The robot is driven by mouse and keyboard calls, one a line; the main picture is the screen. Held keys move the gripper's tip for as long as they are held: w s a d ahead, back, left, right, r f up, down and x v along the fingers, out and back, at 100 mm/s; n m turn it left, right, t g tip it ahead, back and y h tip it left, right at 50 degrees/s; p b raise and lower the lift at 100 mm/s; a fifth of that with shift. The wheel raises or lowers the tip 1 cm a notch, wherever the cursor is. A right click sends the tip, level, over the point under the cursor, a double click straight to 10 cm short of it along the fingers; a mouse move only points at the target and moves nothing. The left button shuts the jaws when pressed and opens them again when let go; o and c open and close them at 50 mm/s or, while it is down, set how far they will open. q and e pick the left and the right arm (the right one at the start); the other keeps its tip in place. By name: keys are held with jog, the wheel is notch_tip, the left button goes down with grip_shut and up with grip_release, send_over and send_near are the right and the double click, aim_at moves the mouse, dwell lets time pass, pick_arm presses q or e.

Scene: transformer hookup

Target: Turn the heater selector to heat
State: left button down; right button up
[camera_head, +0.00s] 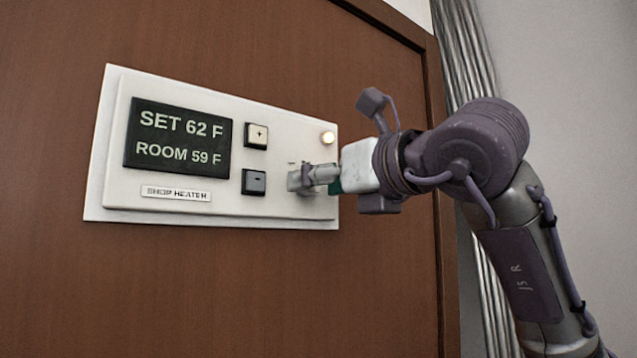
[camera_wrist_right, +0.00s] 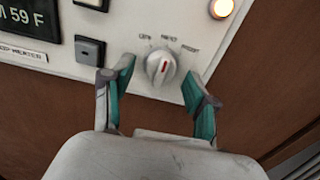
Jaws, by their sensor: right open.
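The heater selector is a round white knob (camera_wrist_right: 160,67) with a red mark on the lower right of the shop heater panel (camera_head: 100,190). In the right wrist view its red mark points nearly straight up, toward the middle of three small labels that are too blurred to read surely. My right gripper (camera_head: 306,178) is open, with one teal-padded finger on each side of the knob. Gaps show between the fingers and the knob in the wrist view. In the head view the gripper mostly hides the knob. My left gripper is not in view.
The panel has a dark display (camera_head: 178,140) reading SET 62 F and ROOM 59 F, a plus button (camera_head: 256,135), a minus button (camera_head: 254,182) close left of the gripper, and a glowing lamp (camera_head: 327,137) above. Brown wood (camera_head: 250,290) surrounds the panel.

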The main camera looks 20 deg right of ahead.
jog(key=v, duration=1.1)
jog(key=shift+s, duration=0.2)
